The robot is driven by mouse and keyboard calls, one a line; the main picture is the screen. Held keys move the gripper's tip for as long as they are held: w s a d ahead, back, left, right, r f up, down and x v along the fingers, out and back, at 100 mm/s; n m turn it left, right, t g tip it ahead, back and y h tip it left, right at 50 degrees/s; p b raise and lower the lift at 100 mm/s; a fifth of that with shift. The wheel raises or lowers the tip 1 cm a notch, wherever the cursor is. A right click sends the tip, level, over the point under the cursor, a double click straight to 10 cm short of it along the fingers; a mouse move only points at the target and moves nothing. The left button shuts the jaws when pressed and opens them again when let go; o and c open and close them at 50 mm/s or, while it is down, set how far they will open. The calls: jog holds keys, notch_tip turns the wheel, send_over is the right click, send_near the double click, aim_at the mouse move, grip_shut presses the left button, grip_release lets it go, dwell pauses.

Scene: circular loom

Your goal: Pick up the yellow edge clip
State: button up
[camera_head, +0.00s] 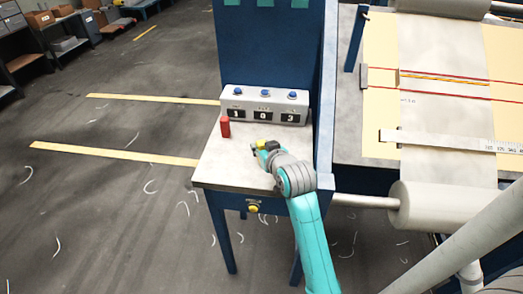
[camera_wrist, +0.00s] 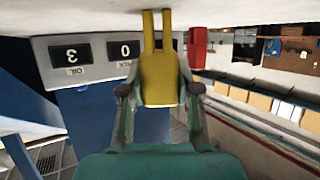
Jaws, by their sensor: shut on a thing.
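The yellow edge clip (camera_wrist: 158,72) is large in the middle of the wrist view, a flat body with two prongs. My gripper (camera_wrist: 160,92) is shut on it, one finger against each side. In the head view my gripper (camera_head: 262,147) is over the small grey side table, and a little of the yellow clip (camera_head: 264,143) shows at its fingers. I cannot tell whether the clip still touches the table top.
A grey counter box (camera_head: 264,105) with blue buttons stands at the back of the side table (camera_head: 212,172). A red block (camera_head: 225,126) stands left of my gripper. The loom bed with fabric (camera_head: 440,110) is to the right. Open floor lies to the left.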

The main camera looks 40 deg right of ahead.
grip_shut()
notch_tip(320, 180, up, 10)
dwell(0.3)
jog(key=shift+o, duration=1.3)
grip_release()
grip_shut()
